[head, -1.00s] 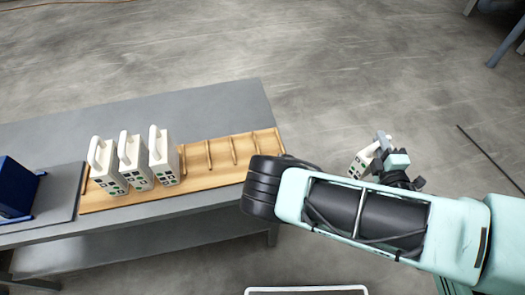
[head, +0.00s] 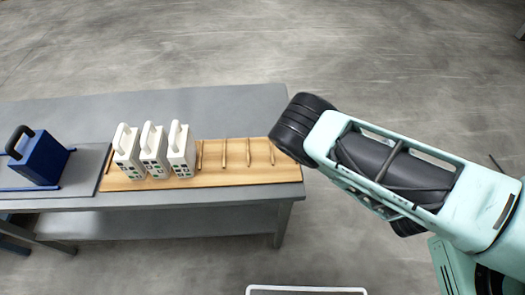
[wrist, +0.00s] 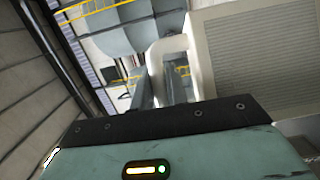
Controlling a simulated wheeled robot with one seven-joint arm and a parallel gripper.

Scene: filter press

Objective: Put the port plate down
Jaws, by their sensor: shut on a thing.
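My gripper (wrist: 168,88) is shut on the white handle (wrist: 172,46) of a port plate (wrist: 252,52); the plate's pale, finely ribbed face fills the upper right of the wrist view. In the head view my arm hides the gripper and this plate. A wooden slotted rack (head: 235,177) lies on the grey table. Three white plates with handles stand upright side by side in its left part: a left one (head: 127,152), a middle one (head: 153,152) and a right one (head: 181,152). The rack's right part, with several upright dividers, is empty.
A blue block with a black handle (head: 42,158) stands on a dark grey mat (head: 85,172) at the table's left. The grey table (head: 225,103) is bare behind the rack. Open concrete floor lies behind and right of the table.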

